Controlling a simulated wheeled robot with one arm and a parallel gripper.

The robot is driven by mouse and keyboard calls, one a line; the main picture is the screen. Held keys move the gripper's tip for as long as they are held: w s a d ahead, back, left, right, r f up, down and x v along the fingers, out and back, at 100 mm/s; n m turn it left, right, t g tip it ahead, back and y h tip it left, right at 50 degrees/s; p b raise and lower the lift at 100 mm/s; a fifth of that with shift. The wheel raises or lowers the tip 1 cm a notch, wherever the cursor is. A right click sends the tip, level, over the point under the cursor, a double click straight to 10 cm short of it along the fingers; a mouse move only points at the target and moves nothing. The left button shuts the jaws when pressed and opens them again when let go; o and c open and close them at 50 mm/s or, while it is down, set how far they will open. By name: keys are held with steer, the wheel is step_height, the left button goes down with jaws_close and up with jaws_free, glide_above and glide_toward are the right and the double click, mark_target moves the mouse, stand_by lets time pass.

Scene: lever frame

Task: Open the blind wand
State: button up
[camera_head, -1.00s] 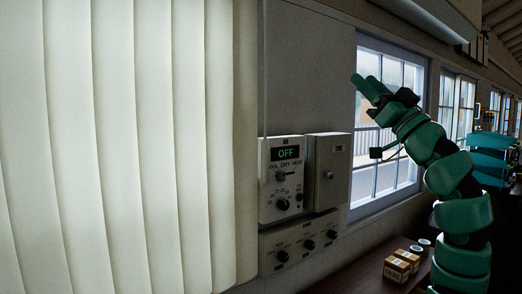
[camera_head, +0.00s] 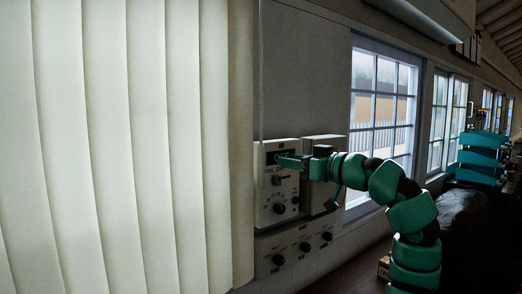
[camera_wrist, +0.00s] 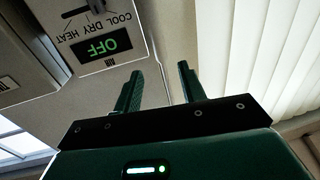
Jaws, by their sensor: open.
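The blind (camera_head: 120,150) has pale vertical slats and fills the left of the head view; its slats also show at the right of the wrist view (camera_wrist: 270,50). A thin pale vertical line, apparently the wand (camera_head: 261,70), runs down beside the blind's right edge. In the wrist view a thin line, likely the wand (camera_wrist: 156,55), passes between or behind my fingers. My gripper (camera_head: 284,161) is in front of the control panel, just right of the blind. In the wrist view my gripper (camera_wrist: 160,76) has its two fingers apart, with nothing visibly clamped. Contact with the wand cannot be told.
A control panel (camera_head: 277,212) with a green OFF display and knobs is on the wall close to my gripper. A grey box (camera_head: 322,203) adjoins it, and a lower knob strip (camera_head: 300,247) is beneath. A window (camera_head: 383,110) is to the right.

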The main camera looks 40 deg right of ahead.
mark_target(264, 155)
steer(key=w+p, duration=0.1)
steer(key=w, duration=0.2)
steer(key=w+p, duration=0.2)
steer(key=w, duration=0.1)
steer(key=w+p, duration=0.1)
steer(key=w, duration=0.3)
steer(key=shift+w+a+r, duration=0.1)
steer(key=shift+a, duration=0.15)
steer(key=shift+w+p, duration=0.3)
steer(key=shift+w, duration=0.3)
steer(key=shift+c, duration=0.4)
jaws_close()
